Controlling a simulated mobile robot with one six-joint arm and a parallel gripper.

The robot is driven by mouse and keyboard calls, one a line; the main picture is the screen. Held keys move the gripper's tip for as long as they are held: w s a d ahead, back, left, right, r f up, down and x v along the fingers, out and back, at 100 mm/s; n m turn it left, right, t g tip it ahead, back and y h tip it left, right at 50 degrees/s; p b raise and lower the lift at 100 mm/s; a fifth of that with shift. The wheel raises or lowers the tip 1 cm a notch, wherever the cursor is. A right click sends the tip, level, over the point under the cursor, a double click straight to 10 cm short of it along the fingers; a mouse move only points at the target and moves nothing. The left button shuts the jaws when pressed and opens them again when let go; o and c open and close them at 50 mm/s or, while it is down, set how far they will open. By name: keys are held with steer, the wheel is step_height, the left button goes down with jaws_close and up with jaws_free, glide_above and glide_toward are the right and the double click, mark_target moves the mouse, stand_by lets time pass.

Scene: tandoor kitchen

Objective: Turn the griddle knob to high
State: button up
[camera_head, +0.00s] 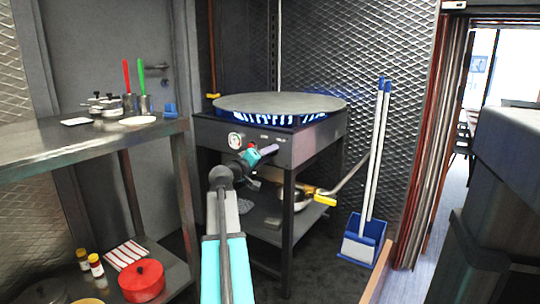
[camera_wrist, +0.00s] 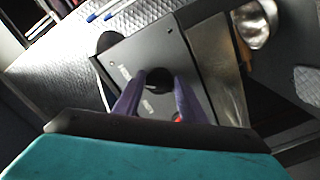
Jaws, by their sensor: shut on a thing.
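The griddle (camera_head: 280,102) is a wide round grey plate on a dark metal stand, with blue flames showing beneath it. Its front panel (camera_head: 300,148) carries a round white gauge (camera_head: 236,141) and small white labels. My gripper (camera_head: 270,149) is at this panel, right of the gauge. In the wrist view, its purple fingers (camera_wrist: 158,92) are on either side of a dark round knob (camera_wrist: 158,79) and are shut on it. The fingers hide the knob in the head view. I cannot make out a pointer or the knob's setting.
A metal shelf table (camera_head: 60,156) with small pots stands at the left. A red pot (camera_head: 141,281) is on its lower shelf. A blue dustpan (camera_head: 360,248) and long handles stand right of the griddle.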

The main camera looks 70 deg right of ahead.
steer(key=o, duration=1)
steer(key=shift+s+r, duration=0.1)
steer(key=shift+s, duration=0.1)
steer(key=shift+w, duration=0.1)
steer(key=shift+w+a, duration=0.1)
steer(key=shift+a, duration=0.05)
steer(key=shift+p+v, duration=2.1)
steer(key=shift+v, duration=4.65)
